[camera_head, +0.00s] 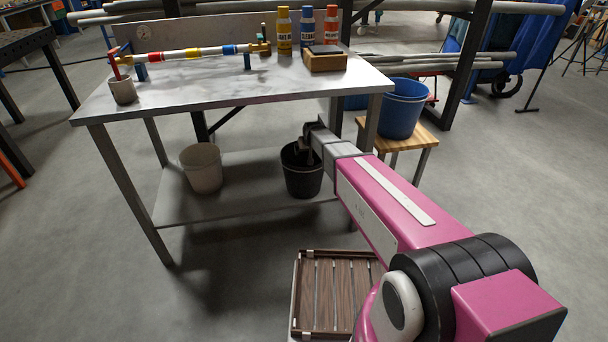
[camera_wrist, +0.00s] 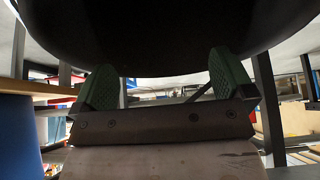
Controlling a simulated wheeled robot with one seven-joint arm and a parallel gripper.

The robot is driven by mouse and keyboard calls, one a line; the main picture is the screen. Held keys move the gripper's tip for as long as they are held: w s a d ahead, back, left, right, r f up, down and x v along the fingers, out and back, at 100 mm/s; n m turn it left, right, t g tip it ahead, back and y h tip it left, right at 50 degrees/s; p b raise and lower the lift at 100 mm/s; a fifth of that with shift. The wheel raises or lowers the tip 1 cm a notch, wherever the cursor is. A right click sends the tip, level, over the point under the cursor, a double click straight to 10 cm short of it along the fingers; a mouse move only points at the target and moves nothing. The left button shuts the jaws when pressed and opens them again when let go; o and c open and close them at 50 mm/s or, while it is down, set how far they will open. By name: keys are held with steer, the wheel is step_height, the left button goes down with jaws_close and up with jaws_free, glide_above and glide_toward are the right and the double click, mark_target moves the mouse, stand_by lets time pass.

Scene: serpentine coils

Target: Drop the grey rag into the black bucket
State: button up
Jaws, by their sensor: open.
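The black bucket (camera_head: 304,181) stands upright on the lower shelf of the grey table, at its right end. My gripper (camera_head: 306,148) is at the bucket's rim, partly hidden by my arm and too small there to show its fingers clearly. In the wrist view, the two green fingertips of my gripper (camera_wrist: 164,74) are spread wide apart with nothing visible between them. A large dark curved surface, seemingly the black bucket (camera_wrist: 150,35), fills the top of that view close above the fingers. I cannot make out the grey rag in either view; the bucket's inside is mostly hidden.
A beige bucket (camera_head: 202,168) stands left on the lower shelf (camera_head: 245,190). A blue bucket (camera_head: 402,108) sits on a wooden stool (camera_head: 432,134) right of my arm. The tabletop (camera_head: 215,90) above the shelf bears bottles, a cup and a coloured pipe. A slatted crate (camera_head: 318,295) lies in front.

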steer(key=v, duration=1)
steer(key=s+d+f+m+g, duration=0.1)
steer(key=s+d+f+g, duration=0.1)
steer(key=s+d, duration=0.9)
steer(key=s+d+f+m+g+h, duration=0.1)
steer(key=s+d+f+m+g, duration=0.1)
steer(key=s+d, duration=0.9)
steer(key=s+g, duration=0.1)
steer(key=s, duration=0.5)
steer(key=shift+s+f+g+h, duration=0.2)
steer(key=shift+s+g+h, duration=0.1)
steer(key=shift+s+g, duration=0.1)
